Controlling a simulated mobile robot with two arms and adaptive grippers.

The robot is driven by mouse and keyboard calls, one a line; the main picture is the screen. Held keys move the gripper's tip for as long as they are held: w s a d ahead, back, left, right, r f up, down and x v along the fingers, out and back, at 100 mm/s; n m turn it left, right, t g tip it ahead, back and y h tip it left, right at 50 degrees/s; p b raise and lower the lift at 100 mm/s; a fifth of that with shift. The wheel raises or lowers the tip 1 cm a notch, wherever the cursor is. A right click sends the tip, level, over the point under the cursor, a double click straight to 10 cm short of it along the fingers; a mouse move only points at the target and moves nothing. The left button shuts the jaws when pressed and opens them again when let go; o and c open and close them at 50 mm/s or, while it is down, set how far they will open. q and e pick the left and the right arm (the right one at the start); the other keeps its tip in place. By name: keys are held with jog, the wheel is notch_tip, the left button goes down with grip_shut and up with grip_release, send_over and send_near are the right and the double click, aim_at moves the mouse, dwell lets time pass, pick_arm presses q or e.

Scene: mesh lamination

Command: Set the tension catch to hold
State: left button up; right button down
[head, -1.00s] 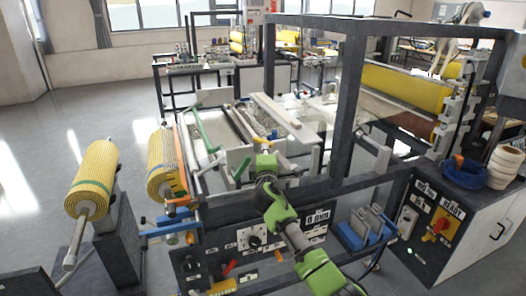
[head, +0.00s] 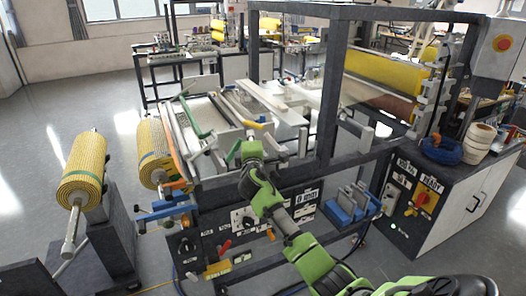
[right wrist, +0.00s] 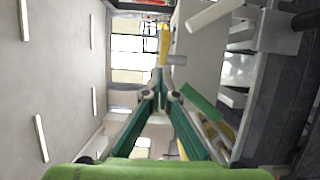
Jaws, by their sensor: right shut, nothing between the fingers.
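My right gripper (head: 246,143) is shut and empty, reaching over the front of the laminating machine. Its dark green fingers come together in the right wrist view (right wrist: 155,92). A yellow handle (head: 252,124) shows just beyond the fingertips. In the right wrist view, a yellow lever (right wrist: 165,42) with a grey rounded end stands ahead of the fingers, seemingly apart from them. A green lever (head: 190,118) tilts up at the machine's left side. I cannot tell which lever is the tension catch, or read its setting. My left gripper is not in view.
Yellow mesh rolls (head: 82,170) stand at the left. A dark frame post (head: 331,95) rises right of my gripper. The front panel (head: 240,222) carries knobs and levers. A blue holder (head: 350,208) and a control cabinet (head: 425,205) stand to the right.

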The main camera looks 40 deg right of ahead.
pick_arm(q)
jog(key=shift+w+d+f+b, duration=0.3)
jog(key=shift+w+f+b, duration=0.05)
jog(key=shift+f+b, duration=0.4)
pick_arm(e)
jog(key=s+d, duration=0.1)
jog(key=s, duration=0.7)
jog(key=shift+s+d+f, duration=0.15)
jog(key=shift+s+f, duration=0.1)
jog(key=shift+f, duration=0.1)
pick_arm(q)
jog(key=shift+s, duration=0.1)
